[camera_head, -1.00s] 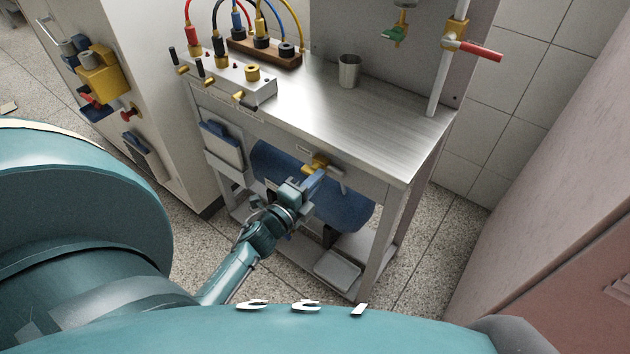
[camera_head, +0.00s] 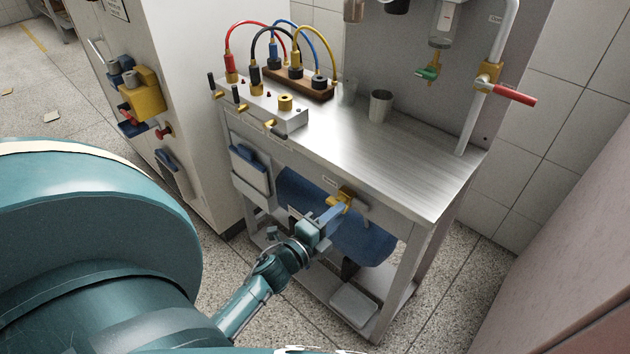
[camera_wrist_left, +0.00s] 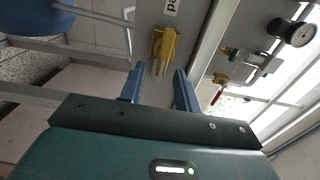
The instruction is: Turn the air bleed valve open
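A yellow valve handle (camera_head: 346,196) sits under the front edge of the steel bench, beside a small label. It also shows in the left wrist view (camera_wrist_left: 163,46), with a partly cut-off label above it. I take it for the air bleed valve. My left gripper (camera_head: 332,214) reaches towards it from the lower left. In the left wrist view the two blue fingers of my left gripper (camera_wrist_left: 160,70) are apart with nothing between them. The handle lies just beyond the fingertips, roughly in line with the gap. My right gripper is not in view.
The steel bench (camera_head: 400,165) carries a metal cup (camera_head: 380,106) and a box with coloured hoses. A blue tank (camera_head: 365,240) lies beneath, close to my left gripper. A red-handled valve (camera_head: 512,95) is on a pipe at right. A white cabinet (camera_head: 215,100) stands left.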

